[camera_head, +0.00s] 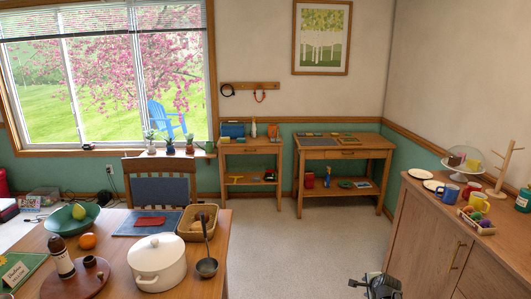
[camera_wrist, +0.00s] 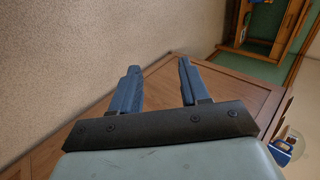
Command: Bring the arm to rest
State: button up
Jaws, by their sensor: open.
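My gripper (camera_head: 378,284) shows at the bottom edge of the head view, low in front of the wooden cabinet (camera_head: 486,252) and to its left. Only part of it is in that frame. In the wrist view my gripper (camera_wrist: 159,67) has its two blue-grey fingers spread apart, with nothing between them. Behind the fingers is a brown wooden surface (camera_wrist: 72,128) next to a pale wall. No held object shows in either view.
The cabinet top bears plates, mugs, a cake stand (camera_head: 465,176) and a wooden rack (camera_head: 503,172). A dining table (camera_head: 212,284) with a white pot (camera_head: 157,262) and a ladle (camera_head: 206,262) stands at left. Carpet (camera_head: 290,240) between table and cabinet is clear. Two side tables stand behind.

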jog(key=s+a+f+n+g, duration=0.4)
jog(key=s+a+n, duration=0.5)
jog(key=a, duration=0.3)
jog(key=s+a+f+n+g, duration=0.4)
jog(key=s+a+n, duration=0.6)
jog(key=a, duration=0.2)
jog(key=s+f+g, duration=0.3)
jog(key=s+f, duration=0.7)
jog(key=s, duration=0.4)
jog(key=s+f+g, duration=0.4)
jog(key=s+f, duration=0.7)
jog(key=s, duration=0.4)
jog(key=shift+y, duration=0.4)
jog(key=shift+c, duration=0.3)
jog(key=shift+m, duration=0.3)
